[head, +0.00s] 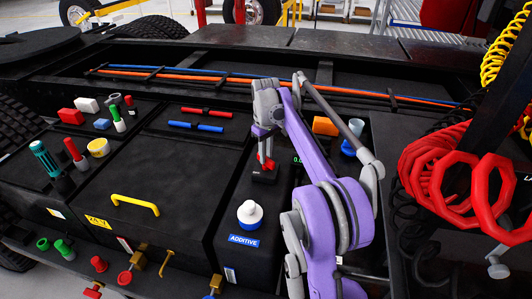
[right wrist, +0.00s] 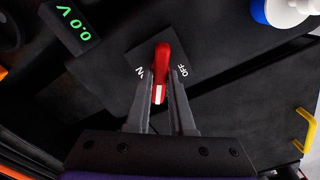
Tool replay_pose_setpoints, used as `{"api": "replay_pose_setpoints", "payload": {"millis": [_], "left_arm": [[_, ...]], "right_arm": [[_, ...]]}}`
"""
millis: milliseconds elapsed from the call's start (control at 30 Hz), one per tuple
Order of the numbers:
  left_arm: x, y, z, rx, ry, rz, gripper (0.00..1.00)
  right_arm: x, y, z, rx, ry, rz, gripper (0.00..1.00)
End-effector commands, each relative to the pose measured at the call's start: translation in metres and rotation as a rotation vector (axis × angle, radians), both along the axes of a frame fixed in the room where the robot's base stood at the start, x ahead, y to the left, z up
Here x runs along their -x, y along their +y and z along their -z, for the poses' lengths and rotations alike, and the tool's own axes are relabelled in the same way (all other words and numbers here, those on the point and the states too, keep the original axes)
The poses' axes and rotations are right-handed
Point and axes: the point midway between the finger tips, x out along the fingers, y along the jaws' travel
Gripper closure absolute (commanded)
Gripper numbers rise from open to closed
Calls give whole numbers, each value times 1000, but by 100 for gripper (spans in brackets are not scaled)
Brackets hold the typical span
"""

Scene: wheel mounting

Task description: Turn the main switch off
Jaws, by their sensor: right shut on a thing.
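The main switch is a red handle (head: 264,161) on a dark base plate (head: 264,177), standing on the black chassis top. In the right wrist view the red handle (right wrist: 163,58) stands between the fingers, with a white mark on it. White "OFF" lettering shows on its right, and an "N" shows on its left, partly covered by a finger. My right gripper (head: 265,133) comes down from above and is shut on the handle; its fingers also show in the right wrist view (right wrist: 162,86). A green display (right wrist: 74,22) beside the switch reads 0.0 V. My left gripper is not in view.
A yellow handle (head: 135,204) is on the lid to the left. An orange block (head: 325,126) stands behind my right arm. Red coiled hoses (head: 436,165) hang at the right.

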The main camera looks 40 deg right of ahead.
Motion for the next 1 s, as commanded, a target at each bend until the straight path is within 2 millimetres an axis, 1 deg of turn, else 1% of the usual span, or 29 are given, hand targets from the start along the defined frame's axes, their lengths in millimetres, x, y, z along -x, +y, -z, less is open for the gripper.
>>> {"api": "replay_pose_setpoints", "payload": {"millis": [200, 500, 733, 1000], "left_arm": [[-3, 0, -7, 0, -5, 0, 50], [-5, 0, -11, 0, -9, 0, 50], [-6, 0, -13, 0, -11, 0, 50], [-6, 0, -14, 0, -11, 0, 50]], "right_arm": [[-1, 0, -2, 1, -2, -203, 100], [-1, 0, -1, 1, -2, -441, 100], [-1, 0, -1, 1, -2, -557, 100], [-1, 0, -1, 1, -2, -615, 100]]}}
